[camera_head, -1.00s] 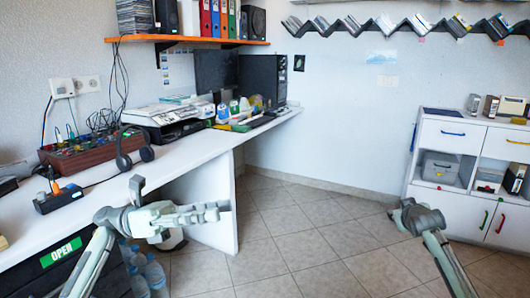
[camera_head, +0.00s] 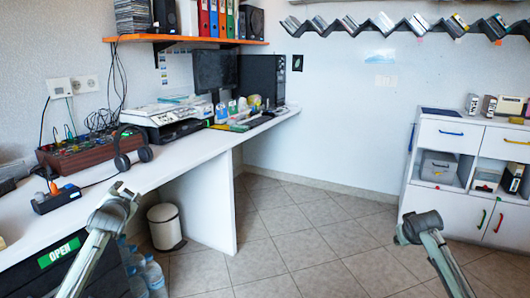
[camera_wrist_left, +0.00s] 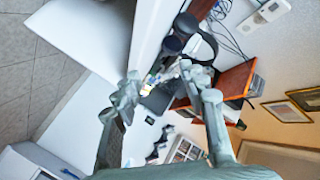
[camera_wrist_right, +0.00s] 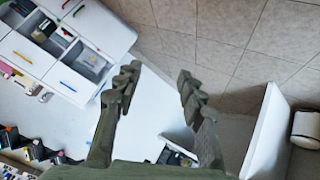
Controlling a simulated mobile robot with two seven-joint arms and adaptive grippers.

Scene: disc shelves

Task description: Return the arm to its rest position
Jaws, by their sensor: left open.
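My left arm (camera_head: 108,215) shows in the head view as a bent grey-green link at the lower left, in front of the white desk (camera_head: 200,150). My right arm (camera_head: 425,232) shows as a bent link at the lower right of the head view. In the right wrist view my right gripper (camera_wrist_right: 158,75) has its fingers spread and empty.
A white cabinet (camera_head: 445,212) stands at the right. A white bin (camera_head: 164,227) and water bottles (camera_head: 150,272) stand under the desk. Headphones (camera_head: 130,150) and a red-brown box (camera_head: 80,150) lie on the desk. The tiled floor (camera_head: 300,240) between is clear.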

